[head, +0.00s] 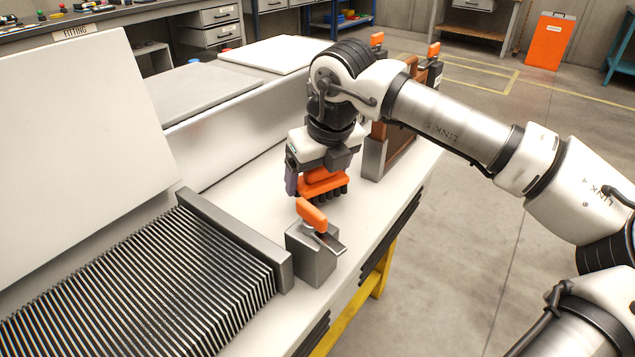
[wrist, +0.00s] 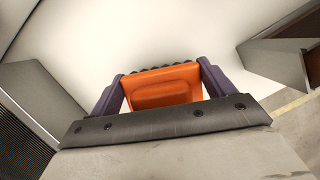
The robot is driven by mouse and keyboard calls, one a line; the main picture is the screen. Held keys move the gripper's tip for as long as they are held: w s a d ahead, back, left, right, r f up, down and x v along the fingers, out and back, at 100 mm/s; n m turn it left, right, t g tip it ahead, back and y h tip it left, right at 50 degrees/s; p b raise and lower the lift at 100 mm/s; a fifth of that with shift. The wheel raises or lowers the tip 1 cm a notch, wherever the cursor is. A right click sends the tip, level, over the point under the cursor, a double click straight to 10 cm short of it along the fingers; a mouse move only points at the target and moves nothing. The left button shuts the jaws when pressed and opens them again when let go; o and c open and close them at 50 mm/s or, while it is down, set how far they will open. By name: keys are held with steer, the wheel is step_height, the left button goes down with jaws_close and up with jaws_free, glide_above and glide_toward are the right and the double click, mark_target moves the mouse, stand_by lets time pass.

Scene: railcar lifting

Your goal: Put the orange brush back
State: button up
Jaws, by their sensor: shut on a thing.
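The orange brush (head: 323,183) has an orange body with dark bristles pointing down. My gripper (head: 318,180) is shut on it from above, and the brush is at or just above the white bench top. I cannot tell whether the bristles touch the surface. In the wrist view the orange brush (wrist: 163,88) sits between the two dark purple fingers of my gripper (wrist: 160,92). The bristles show only as a dark row at its far edge.
A grey block with an orange-handled clamp (head: 314,250) stands in front of the brush. A ribbed grey rack (head: 140,290) lies to the left. A brown wooden part (head: 402,130) with more orange handles stands behind. White bench top (head: 250,200) is bare beside the brush.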

steer(key=shift+f, duration=0.95)
steer(key=shift+f, duration=0.1)
steer(key=shift+f+b, duration=0.15)
steer(key=shift+b, duration=0.15)
steer(key=o, duration=0.9)
steer(key=shift+o, duration=0.2)
steer(key=shift+r+p, duration=0.4)
steer(key=shift+p, duration=0.05)
steer(key=v, duration=1.1)
steer(key=shift+s+r+p, duration=0.15)
steer(key=shift+r+p, duration=0.2)
steer(key=shift+d, duration=0.1)
